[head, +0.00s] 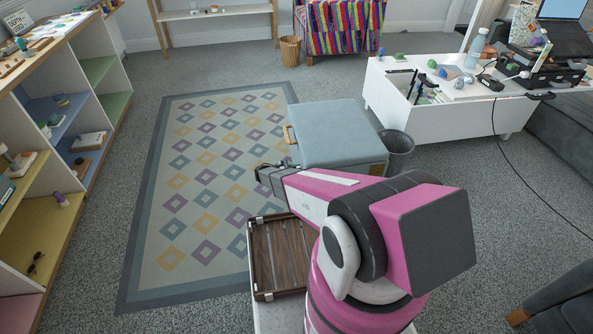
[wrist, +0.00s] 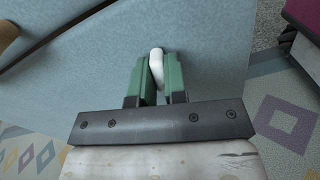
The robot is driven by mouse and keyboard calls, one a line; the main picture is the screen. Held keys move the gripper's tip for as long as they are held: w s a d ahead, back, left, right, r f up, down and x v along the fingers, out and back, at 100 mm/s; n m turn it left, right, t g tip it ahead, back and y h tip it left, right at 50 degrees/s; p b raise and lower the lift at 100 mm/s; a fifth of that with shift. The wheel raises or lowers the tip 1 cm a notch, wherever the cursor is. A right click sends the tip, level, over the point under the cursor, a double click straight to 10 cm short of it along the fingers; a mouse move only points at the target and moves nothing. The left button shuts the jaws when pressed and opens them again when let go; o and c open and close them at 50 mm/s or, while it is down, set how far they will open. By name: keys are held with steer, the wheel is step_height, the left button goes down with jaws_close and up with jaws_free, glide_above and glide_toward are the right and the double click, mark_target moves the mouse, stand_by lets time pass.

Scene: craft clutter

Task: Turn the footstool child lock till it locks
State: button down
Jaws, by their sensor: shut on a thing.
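The footstool (head: 335,130) is a blue-grey padded box in the middle of the head view, with a wooden handle (head: 287,134) on its left side. Its blue-grey surface (wrist: 95,85) fills much of the wrist view, crossed by a dark seam. The child lock (wrist: 156,66) is a small white piece on that surface. My gripper (wrist: 160,72) has green fingers shut on the child lock, one on each side. In the head view my gripper (head: 262,172) is at the footstool's near left side, and the lock is hidden there. I cannot tell the lock's turn angle.
A dark wooden slatted tray (head: 262,290) is in front of the footstool, near my arm. A dark waste bin (head: 398,150) stands close at its right. A patterned rug (head: 200,180) lies to the left, with open floor beyond. A white table (head: 440,112) is at right.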

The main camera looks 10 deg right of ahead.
steer(key=shift+m, duration=7.7)
steer(key=c, duration=1.2)
jaws_free()
steer(key=shift+o, duration=0.2)
steer(key=a, duration=1.1)
